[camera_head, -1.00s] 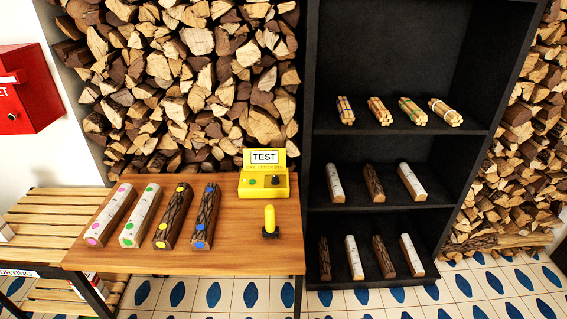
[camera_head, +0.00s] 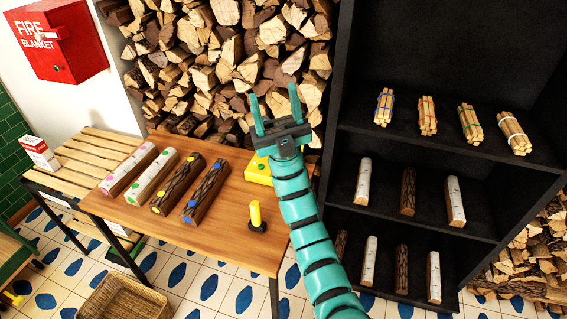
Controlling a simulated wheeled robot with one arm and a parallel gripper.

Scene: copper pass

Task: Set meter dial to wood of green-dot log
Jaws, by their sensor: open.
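Several logs lie side by side on the wooden table (camera_head: 225,240). The green-dot log (camera_head: 153,177) has pale, birch-like bark and green dots; it is second from the left. Beside it are a pale pink-dot log (camera_head: 129,171), a dark yellow-dot log (camera_head: 178,184) and a dark blue-dot log (camera_head: 206,192). The yellow meter (camera_head: 258,171) stands at the table's back right; my arm hides most of it, including its dial. A yellow-handled probe (camera_head: 256,216) stands upright in a dark base in front. My gripper (camera_head: 276,110) is open and empty, raised above the meter, fingers pointing up in the picture.
A black shelf (camera_head: 343,110) at right holds tied stick bundles (camera_head: 467,122) and more logs (camera_head: 407,191). A slatted bench (camera_head: 95,160) with a small box (camera_head: 40,153) stands left. A wicker basket (camera_head: 123,298) is on the floor. Stacked firewood fills the back.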

